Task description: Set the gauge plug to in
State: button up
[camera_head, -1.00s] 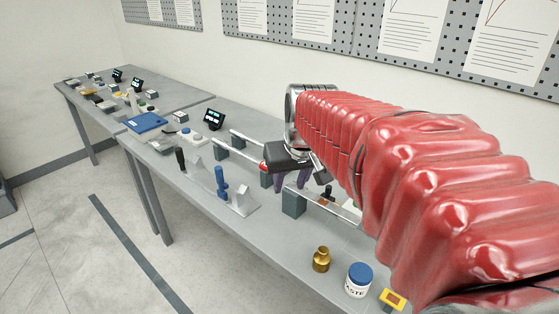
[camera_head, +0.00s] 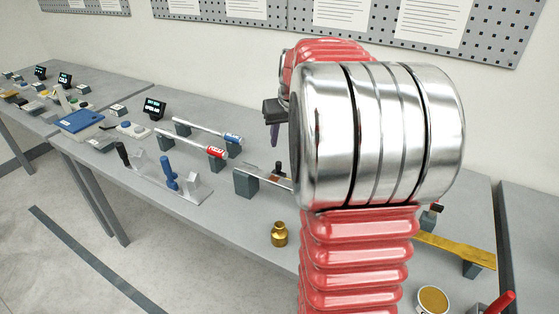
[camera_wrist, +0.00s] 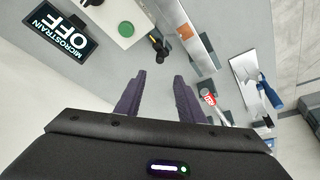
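In the wrist view a small black plug-like part (camera_wrist: 158,44) with a brass-coloured bit stands beside a white box (camera_wrist: 118,22) with a green button. I take it for the gauge plug, but cannot tell whether it is in or out. A metal bar (camera_wrist: 188,35) with an orange patch lies just right of it. A display (camera_wrist: 60,32) reads MICROSTRAIN OFF. My gripper (camera_wrist: 159,77) is open and empty, its dark fingers apart, below the plug in the picture. In the head view my gripper (camera_head: 275,135) is mostly hidden behind my arm, above the bench.
Rods with red (camera_head: 216,152) and blue (camera_head: 233,138) ends lie on grey blocks. A stand with blue and black handles (camera_head: 170,172) is at the bench's front edge. A brass weight (camera_head: 279,234) stands near my arm. A yellow bar (camera_head: 455,250) lies at right.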

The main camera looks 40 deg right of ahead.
aim_at(278, 163)
jog(key=shift+f, duration=0.1)
jog(key=x, duration=1.3)
jog(key=shift+w+d+f, duration=0.1)
jog(key=shift+w+f, duration=0.1)
grip_shut()
dwell(0.4)
